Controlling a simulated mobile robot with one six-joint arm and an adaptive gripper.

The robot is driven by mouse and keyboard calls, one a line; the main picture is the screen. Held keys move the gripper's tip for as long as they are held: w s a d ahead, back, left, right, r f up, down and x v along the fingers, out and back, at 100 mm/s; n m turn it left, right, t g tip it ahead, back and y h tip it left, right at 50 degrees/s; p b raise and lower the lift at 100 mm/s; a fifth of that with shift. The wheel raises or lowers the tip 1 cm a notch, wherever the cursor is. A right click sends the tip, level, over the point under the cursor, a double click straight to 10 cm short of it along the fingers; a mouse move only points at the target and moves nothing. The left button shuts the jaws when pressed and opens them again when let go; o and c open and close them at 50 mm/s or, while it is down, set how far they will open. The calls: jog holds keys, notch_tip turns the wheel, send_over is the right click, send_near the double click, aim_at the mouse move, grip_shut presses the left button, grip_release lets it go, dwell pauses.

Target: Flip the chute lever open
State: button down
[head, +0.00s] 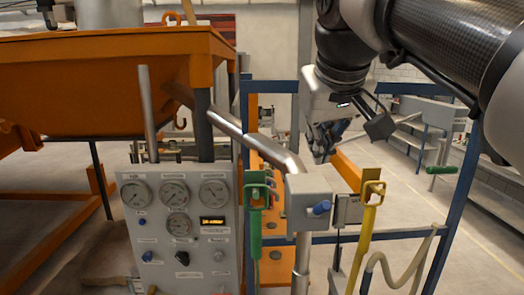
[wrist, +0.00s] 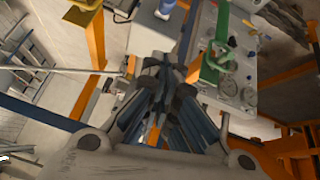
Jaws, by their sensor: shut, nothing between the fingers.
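I cannot tell for certain which part is the chute lever. A green handle (head: 256,215) hangs at the right edge of the gauge panel, and a yellow handle (head: 370,215) hangs further right. Between them a grey box (head: 308,190) carries a blue knob (head: 321,207), and a sloping metal tube (head: 240,133) meets its top. My gripper (head: 321,157) is shut and empty, pointing down just above and behind the grey box. In the wrist view my gripper (wrist: 166,72) has its fingers together, with the green handle (wrist: 214,60) to the right and the blue knob (wrist: 166,7) above.
The gauge panel (head: 150,262) stands at the left below the large orange hopper (head: 90,85). A blue frame (head: 458,200) and a pale hose (head: 398,270) are on the right. An upright metal post (head: 301,265) supports the grey box. Open floor lies at the far right.

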jog(key=shift+w+r, duration=0.3)
jog(key=shift+r, duration=0.45)
send_over(316, 206)
jog(key=w, duration=0.3)
notch_tip(316, 206, down, 8)
jog(key=s+f, duration=0.2)
jog(key=shift+s+f, duration=0.25)
jog(key=shift+f, duration=0.15)
jog(key=shift+w+f, duration=0.15)
jog(key=shift+w, duration=0.1)
jog(key=shift+s, duration=0.15)
